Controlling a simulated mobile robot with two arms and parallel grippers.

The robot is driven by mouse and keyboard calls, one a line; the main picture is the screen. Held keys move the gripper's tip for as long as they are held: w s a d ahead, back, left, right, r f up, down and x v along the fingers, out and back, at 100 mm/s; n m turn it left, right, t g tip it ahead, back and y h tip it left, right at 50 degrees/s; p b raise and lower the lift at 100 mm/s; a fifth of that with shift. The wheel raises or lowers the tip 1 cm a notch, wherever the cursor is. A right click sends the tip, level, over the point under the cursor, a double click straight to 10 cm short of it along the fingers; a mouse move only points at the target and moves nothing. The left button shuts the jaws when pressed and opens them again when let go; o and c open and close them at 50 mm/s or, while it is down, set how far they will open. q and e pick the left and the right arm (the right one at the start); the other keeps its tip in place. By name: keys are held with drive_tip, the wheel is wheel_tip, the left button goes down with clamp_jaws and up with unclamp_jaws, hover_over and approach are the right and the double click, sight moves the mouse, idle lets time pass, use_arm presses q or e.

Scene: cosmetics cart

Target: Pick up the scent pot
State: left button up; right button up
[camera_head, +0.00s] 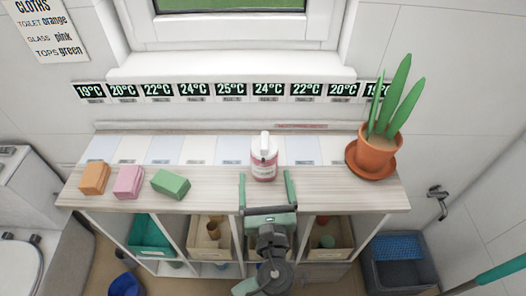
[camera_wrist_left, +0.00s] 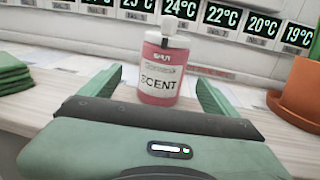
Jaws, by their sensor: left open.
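The scent pot (camera_head: 264,160) is a pink bottle with a white top, upright on the wooden shelf top (camera_head: 220,199). My right gripper is not in view.
Orange (camera_head: 94,178), pink (camera_head: 129,182) and green (camera_head: 170,184) folded cloths lie at the left. A potted plant (camera_head: 377,155) stands on a saucer at the right. Temperature displays (camera_head: 231,90) line the wall behind. Bins (camera_head: 212,250) sit below. The top between cloths and pot is clear.

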sight(266, 171)
use_arm(q)
drive_tip(key=shift+w+r+p, duration=0.25)
drive_tip(key=shift+w+p, duration=0.15)
drive_tip(key=shift+w, duration=0.85)
drive_tip(key=w, duration=0.3)
drive_tip(key=shift+w+a+f+p, duration=0.1)
drive_tip(key=shift+w+f+p, duration=0.15)
drive_tip(key=shift+w+p, duration=0.1)
drive_tip(key=shift+w, duration=0.15)
drive_tip(key=c, duration=1.8)
drive_tip(key=shift+c, duration=0.5)
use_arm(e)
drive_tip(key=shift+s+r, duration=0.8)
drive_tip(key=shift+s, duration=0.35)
use_arm(q)
drive_tip(key=shift+r, duration=0.15)
